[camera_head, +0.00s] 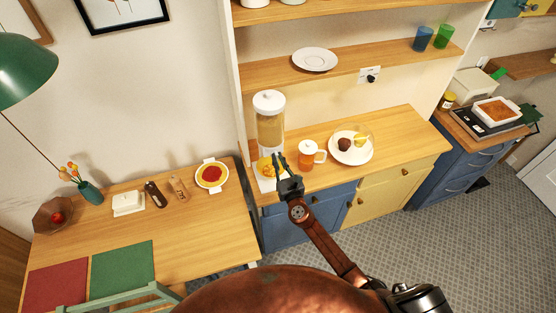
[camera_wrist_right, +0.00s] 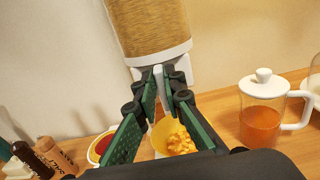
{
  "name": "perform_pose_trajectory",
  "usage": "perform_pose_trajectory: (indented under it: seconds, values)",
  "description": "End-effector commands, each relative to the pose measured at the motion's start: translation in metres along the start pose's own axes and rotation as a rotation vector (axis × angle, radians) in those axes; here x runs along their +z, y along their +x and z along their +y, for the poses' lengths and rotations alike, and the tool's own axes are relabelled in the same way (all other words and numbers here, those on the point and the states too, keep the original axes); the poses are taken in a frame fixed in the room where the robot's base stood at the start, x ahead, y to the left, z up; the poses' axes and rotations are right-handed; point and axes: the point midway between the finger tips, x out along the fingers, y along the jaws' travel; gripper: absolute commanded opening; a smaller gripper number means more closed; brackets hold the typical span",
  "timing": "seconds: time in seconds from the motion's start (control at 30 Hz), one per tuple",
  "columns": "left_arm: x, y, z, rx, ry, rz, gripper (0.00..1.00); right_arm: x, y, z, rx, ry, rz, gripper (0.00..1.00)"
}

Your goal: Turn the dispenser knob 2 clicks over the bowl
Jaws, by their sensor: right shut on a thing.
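The dispenser (camera_head: 270,128) stands on the wooden counter, a clear cylinder with a white lid and tan grains inside. Its lower part also shows in the right wrist view (camera_wrist_right: 148,28). The yellow bowl (camera_head: 264,168) is under it, partly hidden by my gripper. In the wrist view the bowl (camera_wrist_right: 178,138) holds yellow-orange pieces. My right gripper (camera_head: 278,160) is at the dispenser's base, above the bowl. In the wrist view its green-padded fingers (camera_wrist_right: 165,78) are shut on the white knob (camera_wrist_right: 159,71), which they mostly hide. My left gripper is not in view.
A glass teapot of amber drink (camera_head: 310,156) stands just right of the dispenser, with a white plate of food (camera_head: 366,150) beyond. A shelf (camera_head: 350,62) runs above the counter. The lower table (camera_head: 190,215) at left holds a red-filled dish (camera_head: 212,176) and small items.

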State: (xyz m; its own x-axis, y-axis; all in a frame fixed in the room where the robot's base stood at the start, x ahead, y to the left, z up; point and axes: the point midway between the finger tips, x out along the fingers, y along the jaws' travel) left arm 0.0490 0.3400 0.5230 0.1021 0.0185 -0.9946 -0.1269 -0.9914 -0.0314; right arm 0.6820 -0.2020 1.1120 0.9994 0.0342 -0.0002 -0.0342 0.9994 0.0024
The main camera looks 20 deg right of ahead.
Motion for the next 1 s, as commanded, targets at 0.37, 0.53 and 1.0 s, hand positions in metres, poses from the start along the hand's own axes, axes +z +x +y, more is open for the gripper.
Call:
perform_pose_trajectory:
  seconds: [0.37,0.53,1.0]
  values:
    - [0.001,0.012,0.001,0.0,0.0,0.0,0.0,-0.002,0.0,-0.002,0.0,0.132,-0.001,0.0]
    - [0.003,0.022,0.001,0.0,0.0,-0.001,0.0,-0.003,0.0,-0.004,0.0,0.271,-0.001,0.0]
    - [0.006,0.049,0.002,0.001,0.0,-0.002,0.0,-0.006,0.0,-0.012,0.0,0.718,-0.001,0.0]
